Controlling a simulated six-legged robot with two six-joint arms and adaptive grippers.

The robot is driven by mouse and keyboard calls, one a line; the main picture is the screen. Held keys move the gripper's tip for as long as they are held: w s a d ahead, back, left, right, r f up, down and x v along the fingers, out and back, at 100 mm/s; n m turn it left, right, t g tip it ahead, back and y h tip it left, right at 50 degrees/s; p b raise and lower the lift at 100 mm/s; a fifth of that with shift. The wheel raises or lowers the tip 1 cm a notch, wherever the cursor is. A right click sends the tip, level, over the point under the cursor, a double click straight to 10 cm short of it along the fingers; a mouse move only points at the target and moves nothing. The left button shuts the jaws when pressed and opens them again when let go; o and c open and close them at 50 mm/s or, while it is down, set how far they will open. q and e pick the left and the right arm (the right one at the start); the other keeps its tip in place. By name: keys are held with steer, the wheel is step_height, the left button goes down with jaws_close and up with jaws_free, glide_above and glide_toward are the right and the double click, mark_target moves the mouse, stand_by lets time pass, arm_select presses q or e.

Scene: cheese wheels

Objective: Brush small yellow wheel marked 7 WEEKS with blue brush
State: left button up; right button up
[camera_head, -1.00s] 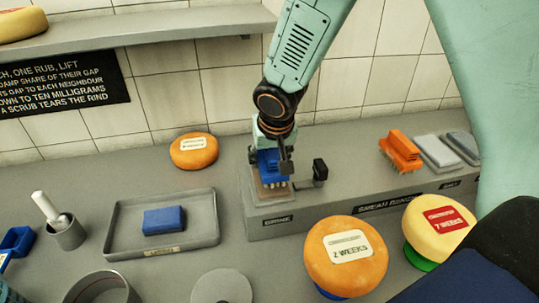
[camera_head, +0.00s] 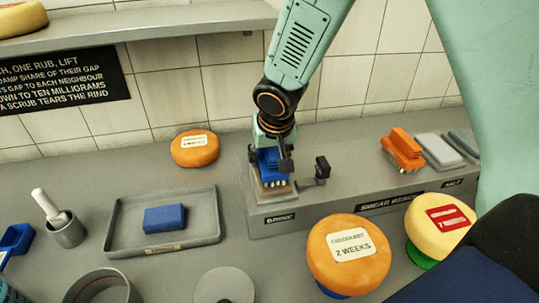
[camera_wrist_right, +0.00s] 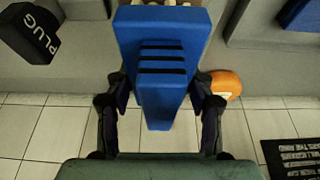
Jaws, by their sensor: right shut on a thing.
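The small yellow wheel (camera_head: 428,239) with a red label sits on a green stand (camera_head: 421,257) at the right of the head view; its label text is not legible now. My right gripper (camera_head: 272,160) is shut on the blue brush (camera_head: 268,163), bristles down in the shallow well labelled BRINE (camera_head: 262,192). In the right wrist view the blue brush (camera_wrist_right: 160,60) lies between both fingers of my right gripper (camera_wrist_right: 160,110). The brush and the yellow wheel are well apart. My left gripper is not in view.
An orange wheel marked 2 WEEKS (camera_head: 347,271) stands front centre. A black plug (camera_head: 322,170) is beside the brush. An orange brush (camera_head: 402,150) and grey blocks lie at the right on the bench. A tray (camera_head: 115,236) holds a blue block (camera_head: 164,218).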

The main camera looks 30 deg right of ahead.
steer(key=shift+s+d+f, duration=0.1)
steer(key=shift+f, duration=0.15)
stand_by(0.3)
steer(key=shift+s+f+b, duration=0.1)
steer(key=shift+f+b, duration=0.15)
steer(key=shift+b, duration=0.35)
stand_by(1.2)
steer(key=shift+w+r+p, duration=0.2)
steer(key=shift+r+p, duration=0.75)
steer(key=shift+r, duration=0.1)
steer(key=shift+r+p, duration=2.1)
steer(key=shift+r, duration=0.5)
steer(key=shift+s, duration=0.1)
steer(key=shift+f, duration=0.1)
